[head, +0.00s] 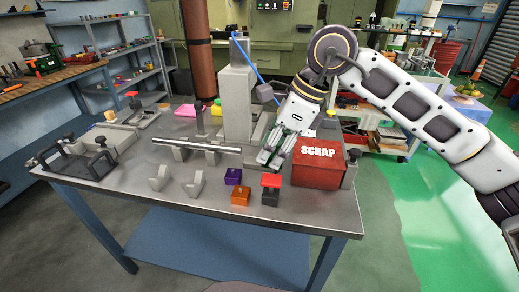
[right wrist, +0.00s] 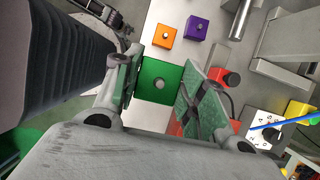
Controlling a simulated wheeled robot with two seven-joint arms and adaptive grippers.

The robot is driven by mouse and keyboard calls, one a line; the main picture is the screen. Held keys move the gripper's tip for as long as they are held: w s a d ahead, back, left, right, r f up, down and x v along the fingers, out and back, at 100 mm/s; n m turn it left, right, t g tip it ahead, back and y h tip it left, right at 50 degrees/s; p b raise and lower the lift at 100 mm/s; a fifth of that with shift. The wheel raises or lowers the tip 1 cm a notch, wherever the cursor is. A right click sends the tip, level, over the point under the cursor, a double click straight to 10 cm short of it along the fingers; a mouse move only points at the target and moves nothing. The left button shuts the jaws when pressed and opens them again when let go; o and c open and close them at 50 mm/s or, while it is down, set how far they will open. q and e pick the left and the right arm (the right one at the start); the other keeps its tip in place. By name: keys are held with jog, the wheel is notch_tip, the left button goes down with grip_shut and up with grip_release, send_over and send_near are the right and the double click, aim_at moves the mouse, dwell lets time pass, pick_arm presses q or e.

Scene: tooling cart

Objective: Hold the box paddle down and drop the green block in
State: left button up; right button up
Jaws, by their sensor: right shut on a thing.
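My right gripper (head: 272,160) points down over the table, just left of the red box marked SCRAP (head: 318,170). In the right wrist view the right gripper (right wrist: 155,85) has its fingers on both sides of the green block (right wrist: 157,82), shut on it. The block's top has a small round knob. In the head view the fingers largely hide the block. The inside of the box cannot be seen. My left gripper is not in view.
A purple block (head: 233,176) and an orange block (head: 240,195) stand left of the red paddle. A metal bar (head: 200,145) on supports lies behind them. A grey column (head: 238,100) rises at the back.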

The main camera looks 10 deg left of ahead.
pick_arm(q)
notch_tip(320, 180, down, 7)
jog(key=b, duration=0.6)
jog(key=shift+b, duration=0.3)
pick_arm(e)
jog(key=d+f, duration=0.2)
jog(key=d, duration=0.5)
jog(key=w+d+f, duration=0.1)
jog(key=d+f, duration=0.1)
jog(key=d, duration=0.5)
jog(key=shift+d+f, duration=0.25)
jog(key=shift+d, duration=0.15)
